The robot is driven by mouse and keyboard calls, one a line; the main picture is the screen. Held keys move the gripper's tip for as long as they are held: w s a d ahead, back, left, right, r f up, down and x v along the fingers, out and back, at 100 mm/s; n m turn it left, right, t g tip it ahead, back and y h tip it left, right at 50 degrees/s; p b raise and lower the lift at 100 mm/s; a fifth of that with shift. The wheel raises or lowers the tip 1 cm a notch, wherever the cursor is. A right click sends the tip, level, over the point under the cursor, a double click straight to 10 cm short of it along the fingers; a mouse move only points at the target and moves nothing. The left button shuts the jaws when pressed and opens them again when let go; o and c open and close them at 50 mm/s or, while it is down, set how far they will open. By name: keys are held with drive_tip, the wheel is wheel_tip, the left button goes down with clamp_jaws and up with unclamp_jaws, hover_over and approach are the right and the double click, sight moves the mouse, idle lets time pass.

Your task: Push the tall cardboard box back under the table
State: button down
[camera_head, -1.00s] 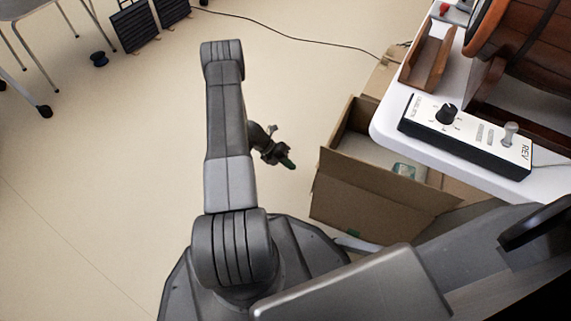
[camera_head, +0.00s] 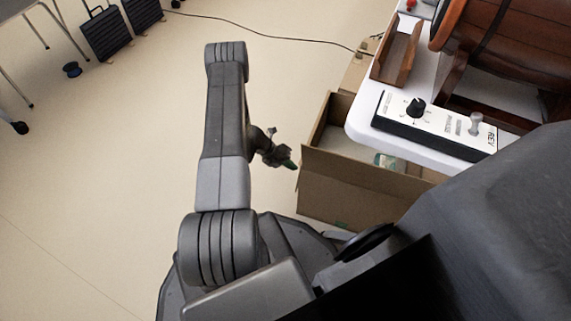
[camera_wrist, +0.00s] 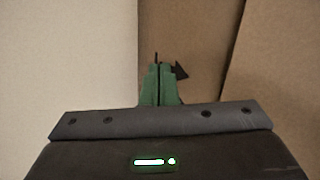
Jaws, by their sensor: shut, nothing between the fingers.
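The tall cardboard box (camera_head: 362,193) stands open-topped on the floor, partly under the white table (camera_head: 362,133). Its left part sticks out past the table's edge, and some clear and greenish item (camera_head: 385,160) shows inside it. My gripper (camera_head: 291,165) has green fingertips and is close to the left side of the box. In the wrist view my shut, empty fingers (camera_wrist: 160,85) point at brown cardboard (camera_wrist: 195,45) that fills the middle and right. Pale floor shows on the left. I cannot tell whether the fingertips touch the box.
A control unit with a knob (camera_head: 440,125), a wooden tray (camera_head: 398,50) and a brown wooden barrel-like object (camera_head: 500,50) are on the table. Another cardboard box (camera_head: 358,72) sits behind. A cable (camera_head: 270,28) crosses the floor.

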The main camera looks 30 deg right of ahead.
drive_tip(key=s+d, duration=0.2)
drive_tip(key=shift+d+f, duration=0.1)
drive_tip(key=shift+d, duration=0.3)
drive_tip(key=shift+w, duration=0.1)
idle(0.5)
drive_tip(key=w+a+b, duration=0.1)
drive_tip(key=w+a, duration=0.3)
drive_tip(key=a, duration=0.2)
drive_tip(key=shift+w+a+b, duration=0.25)
drive_tip(key=shift+a+b, duration=0.05)
idle(0.4)
drive_tip(key=s+d+p, duration=0.2)
drive_tip(key=s+d, duration=0.2)
drive_tip(key=d, duration=0.2)
drive_tip(key=shift+s+d, duration=0.3)
drive_tip(key=shift+s, duration=0.05)
